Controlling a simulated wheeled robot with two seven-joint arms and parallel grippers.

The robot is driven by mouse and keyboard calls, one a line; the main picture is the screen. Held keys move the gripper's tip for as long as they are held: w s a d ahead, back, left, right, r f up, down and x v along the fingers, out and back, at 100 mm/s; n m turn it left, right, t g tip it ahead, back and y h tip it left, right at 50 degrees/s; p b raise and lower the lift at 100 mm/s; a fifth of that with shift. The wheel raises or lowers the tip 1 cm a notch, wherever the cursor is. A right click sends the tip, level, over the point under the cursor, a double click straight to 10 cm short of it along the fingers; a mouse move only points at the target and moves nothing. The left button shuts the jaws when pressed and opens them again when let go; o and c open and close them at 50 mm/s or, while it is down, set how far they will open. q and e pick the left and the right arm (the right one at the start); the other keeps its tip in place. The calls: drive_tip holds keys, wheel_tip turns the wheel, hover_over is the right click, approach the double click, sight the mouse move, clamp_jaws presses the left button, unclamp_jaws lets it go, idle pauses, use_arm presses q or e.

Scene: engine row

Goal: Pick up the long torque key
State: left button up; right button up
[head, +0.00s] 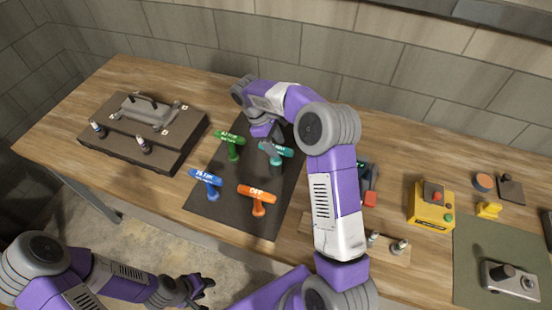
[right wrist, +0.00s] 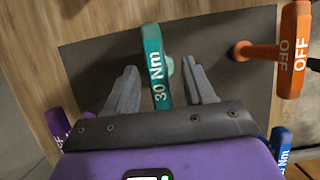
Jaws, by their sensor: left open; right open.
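Several T-handled keys stand on a dark mat (head: 228,218): a green one (head: 230,140), a teal one (head: 277,150), a blue one (head: 206,178) and an orange one marked OFF (head: 258,193). I cannot tell which is the long one. My right gripper (head: 268,132) is over the teal key. A purple handle (right wrist: 58,124) shows at the lower left there. My left gripper (head: 197,288) is open and empty, in front of the table.
A dark case with a grey metal part (head: 150,110) stands at the left. A yellow box with a red button (head: 430,205) and a green mat with a metal device (head: 510,278) are at the right. My right arm hides part of the table's middle.

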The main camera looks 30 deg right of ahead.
sight(276, 147)
drive_tip(key=x, duration=0.2)
drive_tip(key=w+x, duration=0.1)
drive_tip(key=x, duration=0.1)
drive_tip(key=shift+f, duration=0.1)
drive_tip(key=shift+s+f, duration=0.15)
clamp_jaws()
